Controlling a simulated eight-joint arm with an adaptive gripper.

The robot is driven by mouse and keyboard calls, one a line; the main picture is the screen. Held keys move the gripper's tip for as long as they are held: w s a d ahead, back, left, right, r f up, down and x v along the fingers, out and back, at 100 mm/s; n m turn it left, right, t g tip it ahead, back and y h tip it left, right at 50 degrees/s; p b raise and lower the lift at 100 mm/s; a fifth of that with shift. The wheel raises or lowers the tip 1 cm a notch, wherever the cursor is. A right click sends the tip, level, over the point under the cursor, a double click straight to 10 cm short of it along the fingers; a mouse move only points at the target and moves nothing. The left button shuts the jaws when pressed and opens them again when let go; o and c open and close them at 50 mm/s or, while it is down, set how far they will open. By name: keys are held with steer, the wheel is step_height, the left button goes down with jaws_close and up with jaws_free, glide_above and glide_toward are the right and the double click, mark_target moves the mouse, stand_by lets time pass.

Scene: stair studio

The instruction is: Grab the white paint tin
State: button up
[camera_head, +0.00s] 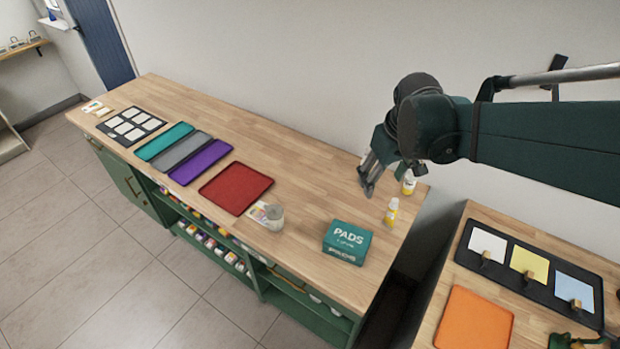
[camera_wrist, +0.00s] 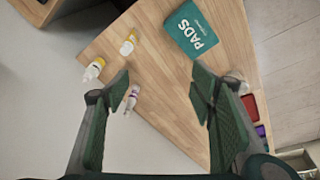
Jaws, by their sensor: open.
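A pale, whitish round container (camera_head: 274,217), which looks like the paint tin, stands near the front edge of the wooden bench, beside a small card. In the wrist view a pale round shape (camera_wrist: 238,80), probably the same container, is partly hidden behind the right finger. My gripper (camera_head: 369,180) is over the right end of the bench, well to the right of and behind the container. In the wrist view my gripper (camera_wrist: 160,82) has its fingers wide apart with nothing held between them.
A teal PADS box (camera_head: 347,242) stands between the container and the bench's right end. Small bottles (camera_head: 391,212) (camera_head: 408,182) stand near my gripper; another bottle (camera_wrist: 132,98) shows near the left finger. A red tray (camera_head: 236,188) lies left of the container. Bare wood lies behind them.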

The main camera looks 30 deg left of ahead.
steer(key=s+a+f+n+g, duration=0.1)
steer(key=s+a+f+n, duration=0.1)
steer(key=a+f, duration=0.5)
steer(key=s+a+f+n, duration=0.1)
steer(key=a+f+n, duration=0.1)
steer(key=a, duration=0.9)
steer(key=n+g+h, duration=0.1)
steer(key=n+h, duration=0.1)
steer(key=n, duration=0.1)
glide_toward(274, 210)
steer(key=f, duration=0.5)
steer(key=shift+w+d+f, duration=0.15)
steer(key=shift+d+f, duration=0.05)
steer(key=shift+f, duration=0.05)
steer(key=shift+f, duration=1.3)
steer(key=shift+f, duration=2.6)
